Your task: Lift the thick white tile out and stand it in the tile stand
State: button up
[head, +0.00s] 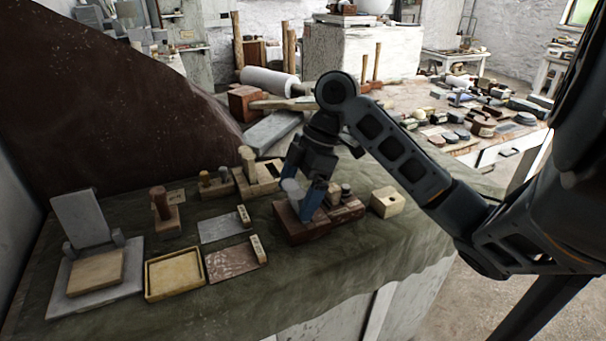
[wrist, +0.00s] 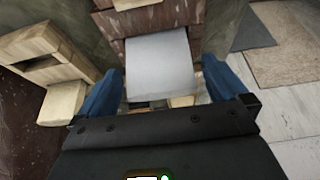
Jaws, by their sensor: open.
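The thick white tile (head: 290,187) stands partly sunk in a dark reddish-brown wooden block (head: 300,233) on the cloth-covered table. My gripper (head: 303,203) points down over this block, with its blue fingers apart. In the wrist view the tile (wrist: 160,65) lies between the two fingers (wrist: 160,85), with a gap showing on each side. The tile's lower part is hidden. At the far left is a grey stand (head: 77,212) with an upright back plate, two small posts and a pale wooden board on its base; I cannot tell for certain that it is the tile stand.
A shallow yellow tray (head: 173,274), a grey plate (head: 222,227) and a brown plate (head: 230,262) lie left of the block. Wooden holders with pegs (head: 257,178) stand behind. A small pale block with a hole (head: 387,202) is close on the right.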

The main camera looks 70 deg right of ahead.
jog(key=shift+x, duration=0.9)
jog(key=c, duration=1.1)
jog(key=shift+r, duration=0.15)
jog(key=shift+r+p, duration=1.75)
jog(key=shift+r, duration=0.85)
